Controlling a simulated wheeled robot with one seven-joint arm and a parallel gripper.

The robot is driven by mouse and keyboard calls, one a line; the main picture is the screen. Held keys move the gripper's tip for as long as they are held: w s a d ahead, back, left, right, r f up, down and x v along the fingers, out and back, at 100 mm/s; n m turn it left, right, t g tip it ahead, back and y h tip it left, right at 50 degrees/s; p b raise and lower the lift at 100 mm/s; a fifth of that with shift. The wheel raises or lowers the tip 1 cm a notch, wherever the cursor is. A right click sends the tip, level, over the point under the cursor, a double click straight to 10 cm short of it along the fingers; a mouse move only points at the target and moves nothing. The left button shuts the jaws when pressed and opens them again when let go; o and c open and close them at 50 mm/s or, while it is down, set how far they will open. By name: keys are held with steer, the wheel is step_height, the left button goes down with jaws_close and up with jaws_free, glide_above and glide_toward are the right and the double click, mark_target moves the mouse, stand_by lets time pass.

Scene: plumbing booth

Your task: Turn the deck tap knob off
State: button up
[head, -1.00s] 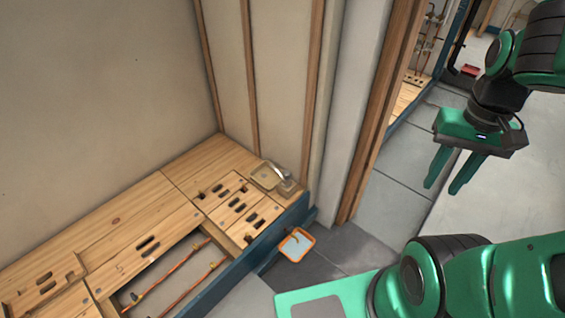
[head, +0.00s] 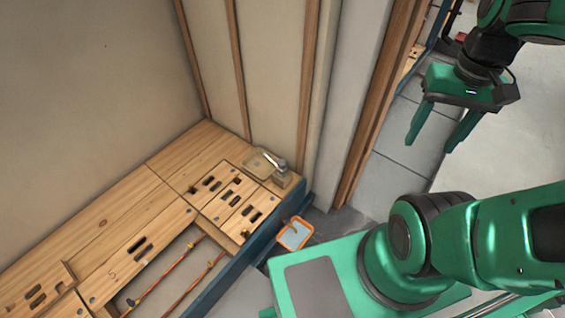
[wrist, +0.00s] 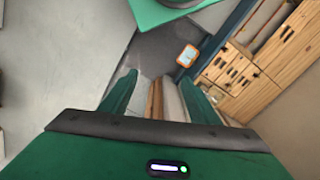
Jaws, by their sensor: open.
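The deck tap (head: 278,164), a small silvery fitting, stands at the far right corner of the wooden deck (head: 120,205) beside a shallow basin (head: 258,164). Its knob is too small to make out apart from the body. My gripper (head: 431,146) is open and empty, held in the air over the grey floor at the upper right, well to the right of the tap. In the wrist view my gripper (wrist: 162,88) shows its two green fingers spread apart. I cannot pick out the tap in the wrist view.
An orange-rimmed tray (head: 295,234) lies below the deck's blue front edge (head: 262,241). An open bay with copper pipes (head: 180,262) is in the deck. A wooden door post (head: 378,100) stands between the deck and my gripper. Grey floor is clear below the gripper.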

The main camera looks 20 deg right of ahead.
steer(key=w+n, duration=0.3)
steer(key=w, duration=0.7)
steer(key=n, duration=1.7)
glide_above(282, 161)
step_height(282, 161, down, 50)
step_height(282, 161, down, 11)
steer(key=shift+d+f, duration=0.1)
steer(key=shift+c, duration=0.3)
steer(key=c, duration=1)
